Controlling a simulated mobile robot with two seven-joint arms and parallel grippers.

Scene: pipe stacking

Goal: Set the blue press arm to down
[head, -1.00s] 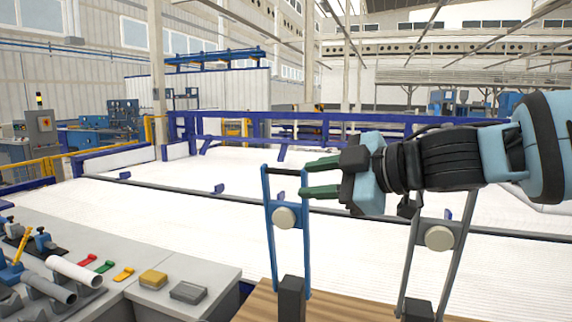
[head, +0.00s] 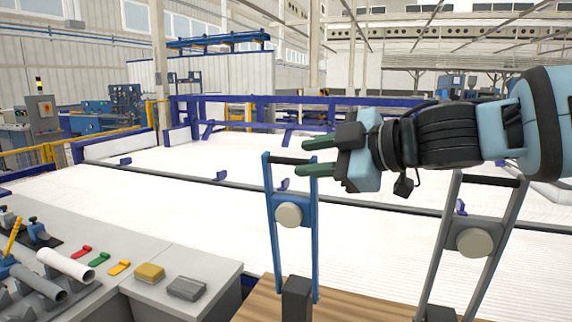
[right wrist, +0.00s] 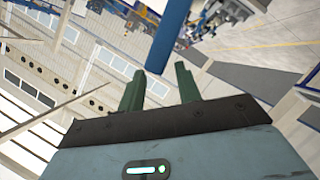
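The blue press arm (head: 312,235) stands upright: two blue side bars, a black crossbar handle (head: 285,160) on top and a round pale knob (head: 288,215) between them. Its foot is in a dark block. My right gripper (head: 300,158) is open, its green fingers pointing left, one above and one below the level of the handle's right end. In the right wrist view a blue bar (right wrist: 169,38) reaches down toward the gap between the open fingers (right wrist: 160,85); I cannot tell whether they touch. My left gripper is not in view.
A grey press arm (head: 500,235) stands tilted on the right, under my right arm. Both stand on a wooden top (head: 355,308). A grey bench (head: 205,255) at left holds pipes (head: 66,266), coloured levers and yellow and grey blocks. A white bed (head: 150,215) lies behind.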

